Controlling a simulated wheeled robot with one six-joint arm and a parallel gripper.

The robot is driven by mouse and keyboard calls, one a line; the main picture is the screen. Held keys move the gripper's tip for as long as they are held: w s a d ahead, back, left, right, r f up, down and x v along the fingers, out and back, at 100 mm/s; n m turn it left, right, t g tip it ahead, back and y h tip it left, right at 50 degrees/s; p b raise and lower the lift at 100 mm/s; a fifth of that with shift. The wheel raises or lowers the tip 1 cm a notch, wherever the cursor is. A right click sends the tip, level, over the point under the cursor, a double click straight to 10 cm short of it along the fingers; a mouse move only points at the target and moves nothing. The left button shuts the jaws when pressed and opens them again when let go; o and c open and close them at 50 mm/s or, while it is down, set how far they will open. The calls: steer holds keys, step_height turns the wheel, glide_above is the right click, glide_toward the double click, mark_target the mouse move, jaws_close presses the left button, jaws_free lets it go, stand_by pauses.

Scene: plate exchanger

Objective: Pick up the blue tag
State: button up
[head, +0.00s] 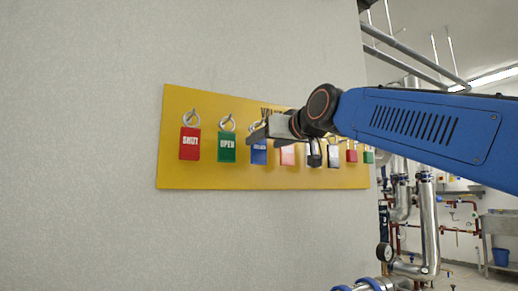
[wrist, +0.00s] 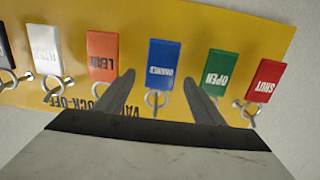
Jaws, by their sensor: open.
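The blue tag (head: 259,154) hangs by a metal ring from a hook on the yellow board, between the green and orange tags. In the wrist view, where the board appears upside down, the blue tag (wrist: 164,66) shows with white lettering. My gripper (head: 263,133) is in front of the board at the top of the blue tag. In the wrist view my gripper (wrist: 159,78) is open, with one finger to each side of the blue tag's ring and lower picture edge. Neither finger visibly touches the tag, and the depth gap is hard to tell.
The yellow board (head: 200,180) is on a plain wall. A red SHUT tag (head: 190,146), a green OPEN tag (head: 227,150) and an orange tag (head: 287,155) hang near the blue one. A white tag (wrist: 47,44) and padlocks hang farther along. Pipes (head: 430,220) stand at right.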

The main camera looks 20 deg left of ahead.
mark_target(260, 146)
steer(key=x, duration=0.3)
steer(key=shift+w+a+f, duration=0.1)
steer(key=shift+a+f, duration=0.1)
steer(key=shift+f, duration=0.25)
steer(key=shift+w+a, duration=0.5)
steer(key=shift+c, duration=0.5)
steer(key=c, duration=1)
